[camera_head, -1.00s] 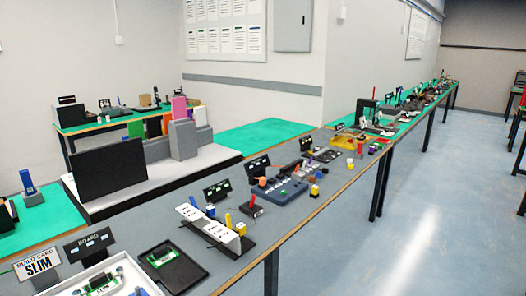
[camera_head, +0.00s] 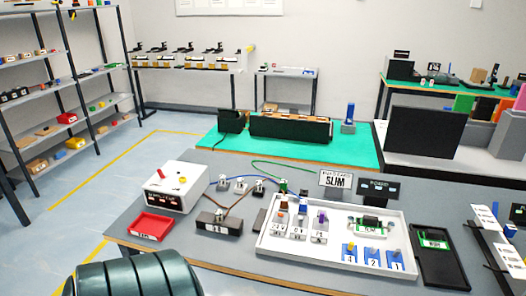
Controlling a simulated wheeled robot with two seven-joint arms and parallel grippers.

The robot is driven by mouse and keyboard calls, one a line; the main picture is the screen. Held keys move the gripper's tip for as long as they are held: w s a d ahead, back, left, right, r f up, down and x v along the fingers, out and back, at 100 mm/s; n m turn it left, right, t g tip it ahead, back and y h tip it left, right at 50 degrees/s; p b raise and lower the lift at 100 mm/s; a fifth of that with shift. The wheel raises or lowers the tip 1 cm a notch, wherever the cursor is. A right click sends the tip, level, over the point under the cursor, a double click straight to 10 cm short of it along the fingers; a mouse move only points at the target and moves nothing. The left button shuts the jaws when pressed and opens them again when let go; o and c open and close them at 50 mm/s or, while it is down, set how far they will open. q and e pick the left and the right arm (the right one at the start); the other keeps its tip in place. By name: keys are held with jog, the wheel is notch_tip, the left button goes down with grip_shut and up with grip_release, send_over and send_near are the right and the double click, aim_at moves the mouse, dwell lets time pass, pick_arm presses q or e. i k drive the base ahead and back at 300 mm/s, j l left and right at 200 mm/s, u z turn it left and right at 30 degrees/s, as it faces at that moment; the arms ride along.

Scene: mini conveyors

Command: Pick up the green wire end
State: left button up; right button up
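A thin green wire (camera_head: 285,164) arcs over the grey bench behind the white tray. A small green piece (camera_head: 283,186) shows near the wire, beside the dark and white clips; I cannot tell for sure whether it is the wire's end. A blue wire (camera_head: 206,184) and a brown wire (camera_head: 236,203) run near the same clips (camera_head: 240,185). Neither of my grippers is in view.
A white tray (camera_head: 300,255) with small parts stands at the bench front. A white box (camera_head: 180,185) with switches and a red tray (camera_head: 150,226) are left. A dark tray (camera_head: 445,270) and the SLIM sign (camera_head: 336,181) are right.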

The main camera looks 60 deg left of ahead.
aim_at(284, 183)
jog(key=u, duration=1.65)
